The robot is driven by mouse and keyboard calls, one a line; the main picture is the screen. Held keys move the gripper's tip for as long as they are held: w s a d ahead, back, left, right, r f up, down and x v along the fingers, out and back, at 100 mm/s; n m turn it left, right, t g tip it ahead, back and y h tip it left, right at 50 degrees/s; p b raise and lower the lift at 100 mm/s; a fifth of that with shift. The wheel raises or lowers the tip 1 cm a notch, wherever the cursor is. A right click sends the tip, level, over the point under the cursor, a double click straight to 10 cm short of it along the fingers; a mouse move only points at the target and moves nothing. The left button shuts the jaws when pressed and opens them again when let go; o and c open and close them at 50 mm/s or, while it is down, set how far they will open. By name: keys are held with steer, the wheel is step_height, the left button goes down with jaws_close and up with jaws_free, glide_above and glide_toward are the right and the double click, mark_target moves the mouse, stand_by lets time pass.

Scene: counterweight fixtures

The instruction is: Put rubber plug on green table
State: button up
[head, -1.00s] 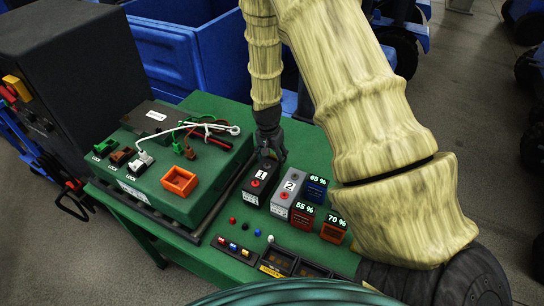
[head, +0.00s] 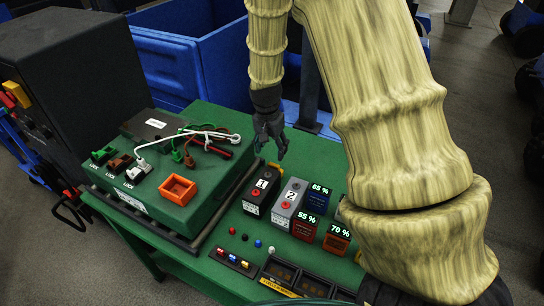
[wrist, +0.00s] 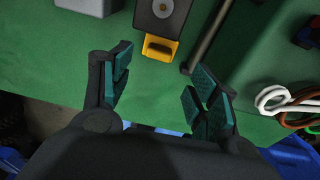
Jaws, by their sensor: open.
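No part is clearly recognisable as the rubber plug. Small red (head: 232,231), black (head: 245,238), blue (head: 258,243) and white (head: 270,249) pieces stand in a row on the green table (head: 317,154). My gripper (head: 270,151) is open and empty above the back part of the table, behind the black block marked 1 (head: 262,183). In the wrist view, my gripper's teal-padded fingers (wrist: 160,78) are spread apart, with bare green tabletop between them. The black block's end, with a grey disc and a yellow tab (wrist: 159,47), lies beyond the fingertips.
A grey block marked 2 (head: 288,203) stands beside block 1, with percentage-marked blocks (head: 305,226) to its right. A green box (head: 205,200) with cables and an orange tray (head: 178,190) fills the left. Dark trays (head: 280,272) line the front edge. A blue bin (head: 195,60) stands behind.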

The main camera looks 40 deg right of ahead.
steer(key=shift+a+r, duration=0.15)
steer(key=shift+r, duration=1.2)
